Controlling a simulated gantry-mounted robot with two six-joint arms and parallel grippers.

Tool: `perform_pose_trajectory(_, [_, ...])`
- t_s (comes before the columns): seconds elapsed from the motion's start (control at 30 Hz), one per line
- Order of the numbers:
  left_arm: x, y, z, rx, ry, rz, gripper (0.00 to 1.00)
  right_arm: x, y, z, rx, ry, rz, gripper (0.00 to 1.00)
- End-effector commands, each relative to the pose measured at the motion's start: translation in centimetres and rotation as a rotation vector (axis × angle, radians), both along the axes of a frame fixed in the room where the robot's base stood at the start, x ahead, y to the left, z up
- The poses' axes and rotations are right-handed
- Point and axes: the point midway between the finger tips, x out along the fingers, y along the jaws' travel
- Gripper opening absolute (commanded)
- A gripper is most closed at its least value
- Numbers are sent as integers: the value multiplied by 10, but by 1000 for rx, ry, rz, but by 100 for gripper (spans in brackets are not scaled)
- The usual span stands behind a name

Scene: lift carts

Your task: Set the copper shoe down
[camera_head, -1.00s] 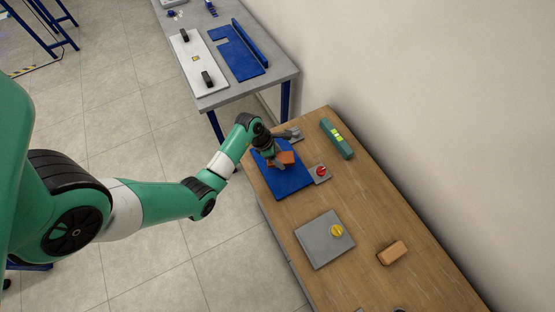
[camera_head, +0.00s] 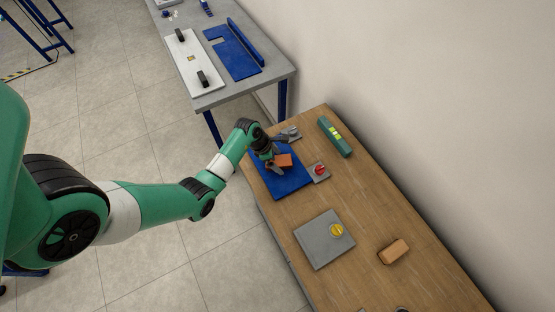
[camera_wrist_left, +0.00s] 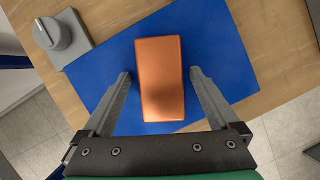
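The copper shoe (camera_head: 284,160) is a small orange-brown block lying on the blue mat (camera_head: 287,187) on the wooden table. In the left wrist view the copper shoe (camera_wrist_left: 160,78) lies on the blue mat (camera_wrist_left: 222,55) between the two fingers, with a visible gap on each side. My left gripper (camera_head: 275,164) is open over the mat beside the block; its fingers also show spread apart in the left wrist view (camera_wrist_left: 160,85). My right gripper is not in view.
A grey plate with a red knob (camera_head: 319,171) sits right of the mat. A grey knob plate (camera_head: 291,134), a green level (camera_head: 335,137), a grey plate with a yellow knob (camera_head: 325,240) and a tan block (camera_head: 393,252) also lie on the table.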

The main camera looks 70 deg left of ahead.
Motion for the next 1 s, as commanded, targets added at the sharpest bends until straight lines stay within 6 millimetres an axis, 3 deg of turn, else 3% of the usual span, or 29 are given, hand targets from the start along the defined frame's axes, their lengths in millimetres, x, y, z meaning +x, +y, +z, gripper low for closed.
perform_pose_trajectory(0.27, [-1, 1, 7, 1, -1, 0, 95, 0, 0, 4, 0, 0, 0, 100])
perform_pose_trajectory(0.7, [-36, 10, 96, 2, -3, 2, 95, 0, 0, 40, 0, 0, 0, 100])
perform_pose_trajectory(0.83, [-42, 11, 110, 1, -1, 0, 95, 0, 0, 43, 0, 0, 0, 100])
perform_pose_trajectory(1.0, [-45, 11, 114, -1, 0, 0, 95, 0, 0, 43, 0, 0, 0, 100])
